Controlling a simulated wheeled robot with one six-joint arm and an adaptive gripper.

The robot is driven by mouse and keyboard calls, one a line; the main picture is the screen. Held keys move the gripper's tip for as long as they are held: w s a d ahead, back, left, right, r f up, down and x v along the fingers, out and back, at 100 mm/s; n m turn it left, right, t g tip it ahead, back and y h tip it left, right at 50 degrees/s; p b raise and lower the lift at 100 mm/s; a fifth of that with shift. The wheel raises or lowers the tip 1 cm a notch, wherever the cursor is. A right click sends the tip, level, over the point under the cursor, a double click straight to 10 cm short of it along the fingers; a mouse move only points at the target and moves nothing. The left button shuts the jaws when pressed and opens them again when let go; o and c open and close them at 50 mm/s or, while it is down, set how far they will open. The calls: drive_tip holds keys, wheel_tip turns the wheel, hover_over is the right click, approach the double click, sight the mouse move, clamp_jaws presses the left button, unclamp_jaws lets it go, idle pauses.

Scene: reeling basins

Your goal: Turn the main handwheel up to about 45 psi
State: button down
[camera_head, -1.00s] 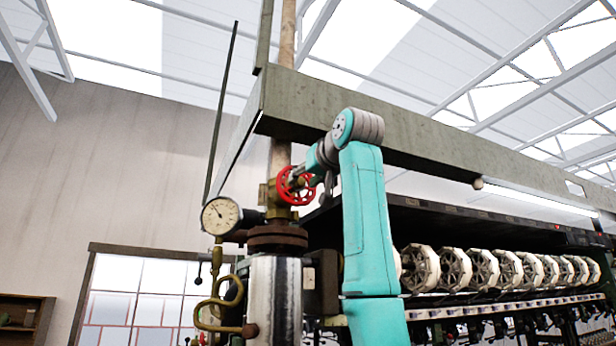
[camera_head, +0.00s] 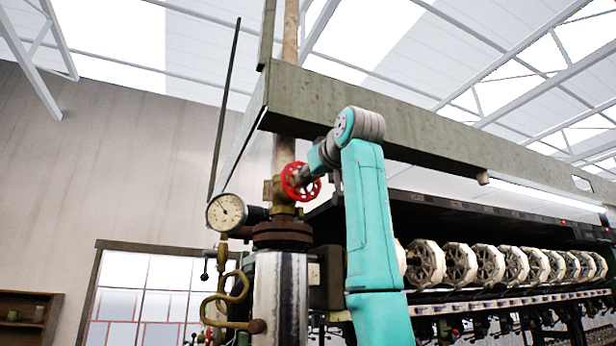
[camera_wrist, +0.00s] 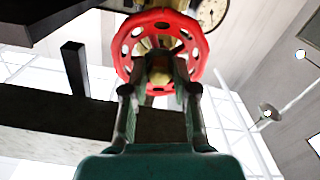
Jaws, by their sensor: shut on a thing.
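The red main handwheel (camera_head: 290,181) sits on a brass valve (camera_head: 277,190) above the dark pipe flange. In the wrist view the red rim (camera_wrist: 127,48) with its round holes faces the camera. My gripper (camera_wrist: 160,78) reaches the wheel at its middle with both fingers and is shut on it. In the head view my gripper (camera_head: 307,178) comes from the right, and the contact is partly hidden. The round white pressure gauge (camera_head: 226,212) is left of and below the wheel; its numbers are too small to read. Part of its dial (camera_wrist: 212,12) shows in the wrist view.
A row of pale reels (camera_head: 460,265) is at the right. The wall side at left is open.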

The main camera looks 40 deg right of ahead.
drive_tip(key=n, duration=1.3)
drive_tip(key=c, duration=1)
unclamp_jaws()
drive_tip(key=shift+c, duration=0.2)
drive_tip(key=v, duration=0.7)
